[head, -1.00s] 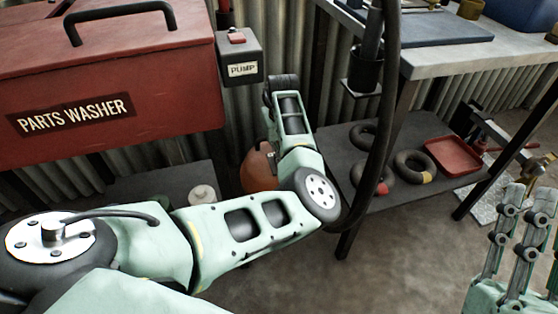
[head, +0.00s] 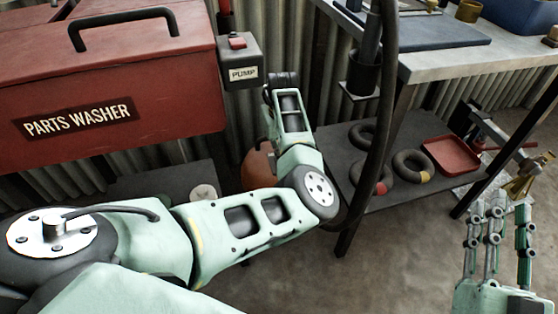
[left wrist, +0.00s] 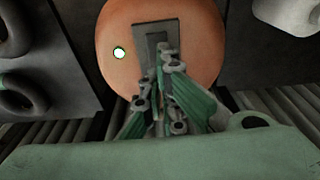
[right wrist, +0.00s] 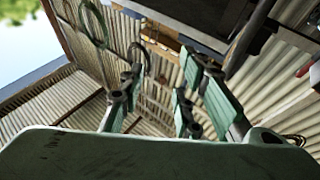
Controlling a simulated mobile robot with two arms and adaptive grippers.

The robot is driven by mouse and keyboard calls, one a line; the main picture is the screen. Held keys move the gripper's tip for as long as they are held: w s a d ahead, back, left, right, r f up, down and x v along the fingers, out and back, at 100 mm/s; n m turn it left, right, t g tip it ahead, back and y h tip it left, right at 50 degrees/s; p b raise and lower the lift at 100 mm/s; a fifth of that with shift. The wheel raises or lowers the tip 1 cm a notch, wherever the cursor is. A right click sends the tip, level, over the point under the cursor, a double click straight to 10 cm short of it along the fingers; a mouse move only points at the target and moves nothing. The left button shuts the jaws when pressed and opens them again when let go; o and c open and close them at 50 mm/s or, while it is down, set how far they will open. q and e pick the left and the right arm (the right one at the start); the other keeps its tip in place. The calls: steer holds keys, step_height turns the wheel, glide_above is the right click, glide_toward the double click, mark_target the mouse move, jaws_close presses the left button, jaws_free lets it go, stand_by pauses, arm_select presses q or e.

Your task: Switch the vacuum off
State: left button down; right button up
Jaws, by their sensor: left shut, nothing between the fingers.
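The vacuum (head: 257,170) is an orange-red rounded body, partly hidden behind my left arm in the head view. In the left wrist view its round orange face (left wrist: 205,35) carries a grey switch plate (left wrist: 140,28) and a small lit light (left wrist: 119,53), white with a green rim. My left gripper (left wrist: 163,58) is shut and empty, its fingertips over the lower part of the plate. I cannot tell whether they touch the switch. In the head view the left fingers are hidden. My right gripper (head: 498,215) is open and empty at the right edge, away from the vacuum.
A red parts washer (head: 110,80) and a pump switch box (head: 240,62) stand at the left and back. A dark hose (head: 385,110) hangs before the workbench (head: 450,60). Its lower shelf holds dark rings (head: 405,168) and a red tray (head: 452,156).

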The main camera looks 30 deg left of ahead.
arm_select(q)
steer(key=shift+r+p, duration=0.3)
steer(key=shift+p, duration=0.05)
steer(key=shift+r+p, duration=0.25)
steer(key=shift+p, duration=0.1)
steer(key=shift+r+p, duration=0.3)
steer(key=shift+p, duration=0.05)
steer(key=shift+r+p, duration=0.25)
steer(key=shift+p, duration=0.1)
arm_select(e)
steer(key=shift+d+f+g+h, duration=1.2)
steer(key=shift+f+g, duration=2.5)
steer(key=shift+f, duration=2.95)
arm_select(q)
steer(key=shift+r+p, duration=0.25)
steer(key=shift+p, duration=0.15)
steer(key=shift+r+p, duration=0.3)
steer(key=shift+p, duration=0.05)
steer(key=shift+r+p, duration=0.25)
steer(key=shift+p, duration=0.1)
steer(key=shift+r+p, duration=0.2)
steer(key=shift+p, duration=0.1)
arm_select(e)
steer(key=s+d+f+g+h, duration=0.2)
steer(key=s+d+f+g, duration=0.1)
steer(key=s+f+g, duration=0.4)
steer(key=shift+s+d+f+m, duration=0.35)
steer(key=shift+s+f, duration=1.2)
steer(key=shift+s, duration=0.4)
